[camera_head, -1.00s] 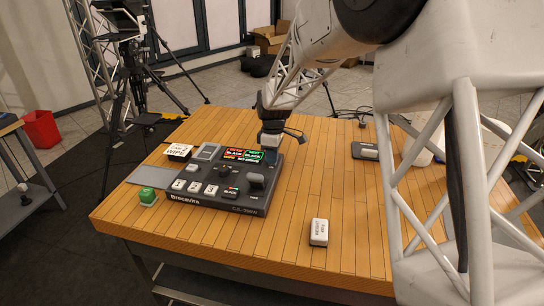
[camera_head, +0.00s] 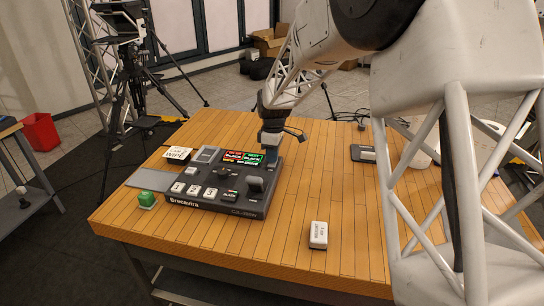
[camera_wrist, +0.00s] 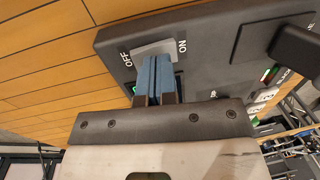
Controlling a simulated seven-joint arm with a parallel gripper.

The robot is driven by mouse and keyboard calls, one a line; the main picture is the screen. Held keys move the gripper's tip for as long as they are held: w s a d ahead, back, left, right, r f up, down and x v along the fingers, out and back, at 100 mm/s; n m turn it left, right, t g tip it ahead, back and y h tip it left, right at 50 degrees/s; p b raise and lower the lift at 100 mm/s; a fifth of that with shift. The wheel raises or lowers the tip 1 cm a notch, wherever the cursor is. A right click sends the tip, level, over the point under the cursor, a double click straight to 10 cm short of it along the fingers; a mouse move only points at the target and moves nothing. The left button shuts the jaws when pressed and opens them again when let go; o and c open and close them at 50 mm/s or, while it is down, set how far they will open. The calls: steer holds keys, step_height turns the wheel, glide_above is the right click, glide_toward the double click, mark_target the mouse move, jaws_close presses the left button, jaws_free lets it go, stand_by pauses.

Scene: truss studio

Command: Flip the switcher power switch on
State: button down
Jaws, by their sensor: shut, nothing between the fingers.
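The switcher (camera_head: 240,208) is a dark console on the wooden table, with lit red and green label tiles on its top. The power switch (camera_wrist: 168,48) shows in the wrist view as a light grey piece between the words OFF, on the left, and ON, on the right. My gripper (camera_wrist: 153,60) is shut and empty, its blue-grey fingertips over the near edge of the switch, towards the OFF side. I cannot tell whether they touch it or which way it is tipped. In the head view my gripper (camera_head: 271,150) is at the console's back right corner and hides the switch.
A green button block (camera_head: 147,200) stands left of the switcher, and a small white-topped block (camera_head: 318,235) lies in front right. A white label box (camera_head: 178,154) is at the back left. A dark device (camera_head: 366,153) lies at the right. The wood right of the console is clear.

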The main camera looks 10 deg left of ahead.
mark_target(273, 167)
steer(key=shift+r, duration=0.15)
step_height(273, 167, up, 14)
steer(key=s, duration=0.1)
steer(key=shift+s, duration=0.35)
stand_by(0.5)
steer(key=s+d+r+m+t, duration=0.1)
steer(key=s+d+r+m, duration=0.25)
steer(key=s+d, duration=0.7)
steer(key=s+d+r+m+t, duration=0.15)
steer(key=s+d+m, duration=0.45)
steer(key=d, duration=0.7)
steer(key=s+d+f+m, duration=0.1)
steer(key=s+d+m, duration=0.2)
steer(key=s, duration=0.5)
steer(key=s+d+f+m+t, duration=0.1)
steer(key=s+d+f+m, duration=0.1)
steer(key=s+d, duration=0.4)
steer(key=s+d+f+m, duration=0.2)
steer(key=s+d+m, duration=0.1)
steer(key=s, duration=0.7)
steer(key=shift+s+d+f+m, duration=0.25)
steer(key=shift+s+d+m, duration=0.1)
steer(key=shift+d, duration=0.45)
